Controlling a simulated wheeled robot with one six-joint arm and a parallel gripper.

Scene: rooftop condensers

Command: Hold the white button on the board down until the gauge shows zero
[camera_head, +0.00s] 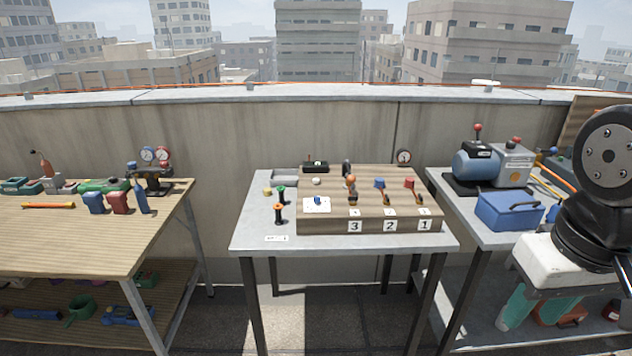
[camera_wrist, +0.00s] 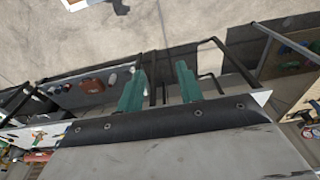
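The wooden board (camera_head: 340,218) stands on the middle grey table. A small round whitish button (camera_head: 316,181) sits on its upper left part, above a white plate with a blue knob. A small round gauge (camera_head: 403,157) stands at the board's back right; its reading is too small to tell. My gripper (camera_head: 522,325) is at the lower right of the head view, beside the right-hand table and well away from the board. Its two teal fingers are apart and empty; they also show in the wrist view (camera_wrist: 160,70). The button cannot be made out in the wrist view.
The board carries several coloured levers (camera_head: 380,184) above number labels 3, 2 and 1. A blue case (camera_head: 508,210) and a pump (camera_head: 475,164) stand on the right table. A wooden workbench (camera_head: 75,240) is at left.

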